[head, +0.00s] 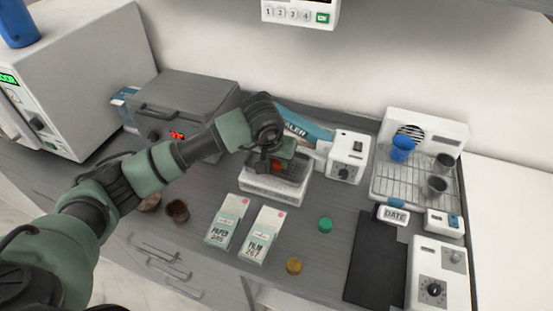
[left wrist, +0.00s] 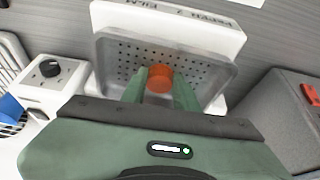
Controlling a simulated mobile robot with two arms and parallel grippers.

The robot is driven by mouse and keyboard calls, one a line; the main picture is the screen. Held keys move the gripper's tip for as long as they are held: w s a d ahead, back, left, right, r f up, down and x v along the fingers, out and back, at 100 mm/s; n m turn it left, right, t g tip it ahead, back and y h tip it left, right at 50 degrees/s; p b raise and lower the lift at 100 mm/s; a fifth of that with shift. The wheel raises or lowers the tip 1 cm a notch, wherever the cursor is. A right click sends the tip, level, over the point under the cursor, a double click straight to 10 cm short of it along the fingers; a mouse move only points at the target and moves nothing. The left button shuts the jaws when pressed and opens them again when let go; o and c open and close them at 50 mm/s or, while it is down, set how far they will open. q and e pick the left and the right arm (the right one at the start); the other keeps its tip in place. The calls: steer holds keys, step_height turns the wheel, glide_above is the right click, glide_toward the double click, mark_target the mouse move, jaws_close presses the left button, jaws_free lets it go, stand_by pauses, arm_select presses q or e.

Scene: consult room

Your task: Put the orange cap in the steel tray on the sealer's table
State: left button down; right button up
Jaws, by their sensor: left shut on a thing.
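The orange cap (left wrist: 159,77) is between the green fingertips of my left gripper (left wrist: 160,88) in the left wrist view. The gripper is shut on it. The perforated steel tray (left wrist: 208,68) lies directly beneath, and the cap is over its middle. Whether the cap touches the tray floor I cannot tell. In the head view my left gripper (head: 277,165) points down over the tray on the sealer's white table (head: 270,194), and a bit of the orange cap (head: 277,167) shows. The sealer (head: 318,136) stands just behind. My right gripper is not in view.
A green cap (head: 325,224) and a yellow cap (head: 294,266) lie on the counter. Two pouch boxes (head: 227,222) (head: 264,235) stand in front of the sealer's table. A wire rack with cups (head: 403,148) is at right, a grey lidded unit (head: 187,100) at left.

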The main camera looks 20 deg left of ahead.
arm_select(q)
steer(key=shift+f, duration=0.2)
steer(key=c, duration=1.1)
jaws_free()
steer(key=shift+r, duration=0.15)
steer(key=shift+r+p, duration=0.2)
steer(key=shift+p, duration=0.1)
steer(key=shift+s+r+b, duration=0.15)
steer(key=shift+r+b, duration=0.15)
steer(key=shift+b, duration=0.05)
steer(key=b+v, duration=0.2)
steer(key=v, duration=0.9)
steer(key=shift+r, duration=0.1)
